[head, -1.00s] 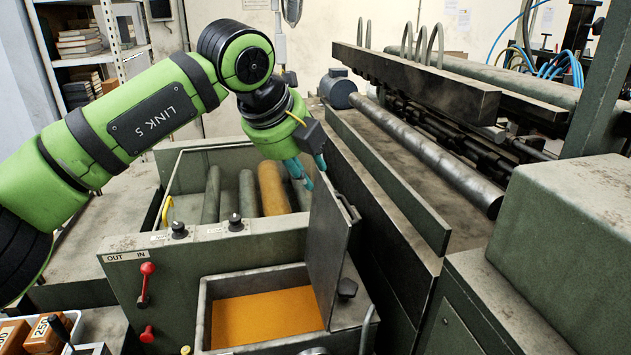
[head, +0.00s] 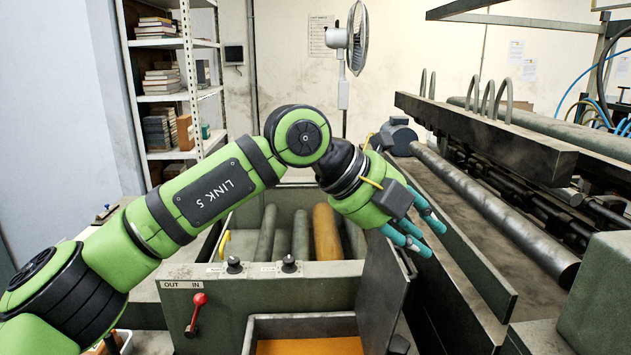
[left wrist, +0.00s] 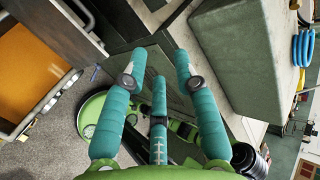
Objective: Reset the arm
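My left arm comes in from the left, bent at the elbow joint. My left gripper (head: 432,240) has teal fingers and points down and right. It appears just right of the upright dark panel's top edge (head: 382,285); whether it touches the panel cannot be told. In the left wrist view the three fingers (left wrist: 160,62) are spread apart with nothing between them, so the gripper is open and empty. My right gripper is not identifiable in either view.
The feeder's front panel (head: 325,270) has a red lever (head: 196,315) and black knobs. An orange-bottomed tray (head: 300,326) sits below it. Rollers (head: 326,232) lie behind. The long machine bed with a metal bar (head: 500,220) fills the right. A fan (head: 357,40) and shelf (head: 188,98) stand behind.

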